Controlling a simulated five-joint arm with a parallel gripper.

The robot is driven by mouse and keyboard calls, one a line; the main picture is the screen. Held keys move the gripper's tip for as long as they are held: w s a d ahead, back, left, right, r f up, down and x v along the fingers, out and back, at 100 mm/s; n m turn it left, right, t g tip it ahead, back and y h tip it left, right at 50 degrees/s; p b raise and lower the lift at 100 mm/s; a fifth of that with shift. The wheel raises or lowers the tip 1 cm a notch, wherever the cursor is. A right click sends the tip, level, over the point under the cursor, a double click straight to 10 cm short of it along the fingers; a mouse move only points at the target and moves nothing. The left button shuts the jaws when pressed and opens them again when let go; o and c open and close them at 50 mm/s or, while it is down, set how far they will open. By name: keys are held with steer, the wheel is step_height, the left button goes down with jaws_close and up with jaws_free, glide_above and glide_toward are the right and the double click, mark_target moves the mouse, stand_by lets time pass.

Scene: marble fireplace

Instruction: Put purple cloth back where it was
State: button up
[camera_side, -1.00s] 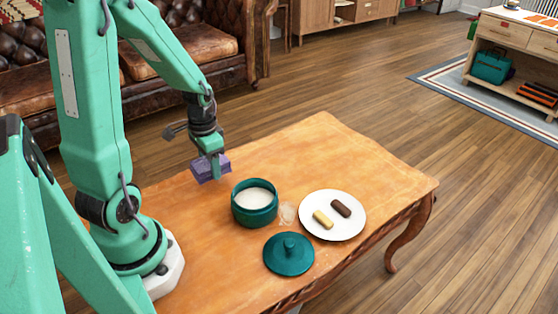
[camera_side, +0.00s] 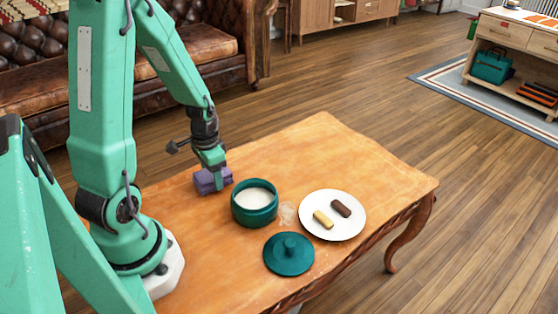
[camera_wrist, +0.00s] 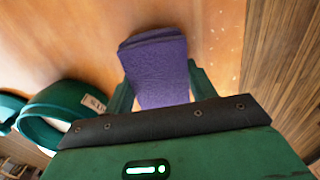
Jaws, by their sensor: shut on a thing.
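The purple cloth (camera_side: 207,181) is a folded block at or just above the wooden table, left of the teal pot; I cannot tell whether it touches the wood. My gripper (camera_side: 214,172) points down and is shut on it. In the wrist view the cloth (camera_wrist: 160,75) sits between the two green fingers of my gripper (camera_wrist: 158,90), and its far end sticks out beyond them.
The open teal pot (camera_side: 255,217) with white contents stands right of the cloth. Its lid (camera_side: 288,266) lies in front. A white plate (camera_side: 350,228) holds a yellow and a brown bar. A pale smear (camera_side: 287,213) lies between pot and plate. The table's back (camera_side: 310,140) is clear.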

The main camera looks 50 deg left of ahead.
steer(key=shift+f, duration=0.15)
steer(key=o, duration=1)
steer(key=shift+r, duration=6.2)
steer(key=shift+s+d+r+t, duration=0.45)
steer(key=shift+d+r+t, duration=0.5)
steer(key=shift+d+r, duration=1.3)
steer(key=shift+s+d+r+t, duration=0.4)
steer(key=shift+d+r+t, duration=0.5)
steer(key=shift+d+r, duration=1.3)
steer(key=shift+s+d+r+t, duration=0.45)
steer(key=shift+d+r+t, duration=0.75)
steer(key=shift+d, duration=1.85)
